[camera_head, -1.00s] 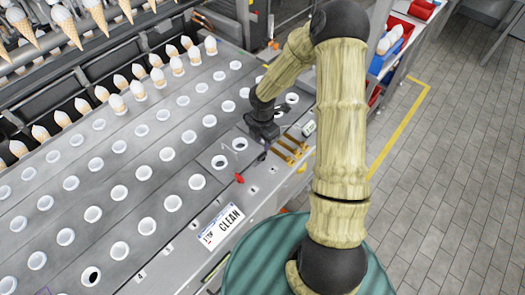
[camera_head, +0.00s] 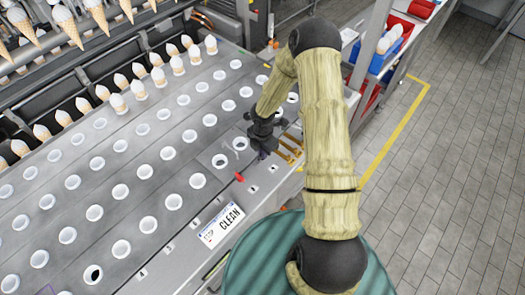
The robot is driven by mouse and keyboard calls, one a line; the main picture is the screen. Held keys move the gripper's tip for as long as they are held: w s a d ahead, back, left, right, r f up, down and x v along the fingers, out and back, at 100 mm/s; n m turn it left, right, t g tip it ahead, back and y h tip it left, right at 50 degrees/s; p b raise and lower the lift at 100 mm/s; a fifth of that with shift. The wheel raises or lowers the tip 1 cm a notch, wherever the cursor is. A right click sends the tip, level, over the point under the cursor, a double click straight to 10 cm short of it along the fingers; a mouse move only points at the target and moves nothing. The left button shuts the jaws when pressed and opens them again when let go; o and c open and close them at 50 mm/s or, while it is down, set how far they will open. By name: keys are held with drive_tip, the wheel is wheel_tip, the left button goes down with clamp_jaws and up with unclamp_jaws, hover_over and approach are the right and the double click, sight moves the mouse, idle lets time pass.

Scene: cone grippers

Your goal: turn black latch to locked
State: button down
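My gripper (camera_head: 262,146) is over the front edge of the grey machine plate, at the end of my arm. Its fingers are small and dark here, and I cannot tell whether they are open or shut. A dark upright piece shows just under the gripper; I cannot tell whether it is the black latch or a fingertip. The black latch cannot be made out for certain, and my gripper and arm hide part of this spot. A red latch (camera_head: 239,177) lies on the plate edge, left of and nearer than the gripper.
The grey plate (camera_head: 140,201) has rows of white-rimmed holes, with wrapped cones (camera_head: 118,103) at the back. Brass-coloured rods (camera_head: 289,152) lie right of the gripper. A CLEAN sign (camera_head: 222,223) is on the front edge. A blue bin (camera_head: 381,55) stands at the upper right. The floor right is clear.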

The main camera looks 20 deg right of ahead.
drive_tip(key=shift+m, duration=0.3)
drive_tip(key=m+b, duration=0.2)
drive_tip(key=m, duration=0.2)
drive_tip(key=m+b, duration=0.2)
drive_tip(key=m, duration=0.1)
drive_tip(key=shift+m, duration=0.3)
drive_tip(key=m+b, duration=0.2)
drive_tip(key=m, duration=0.2)
drive_tip(key=shift+m+b, duration=0.8)
drive_tip(key=shift+m, duration=1.1)
drive_tip(key=shift+r, duration=0.1)
drive_tip(key=c, duration=1.5)
unclamp_jaws()
drive_tip(key=shift+r, duration=0.1)
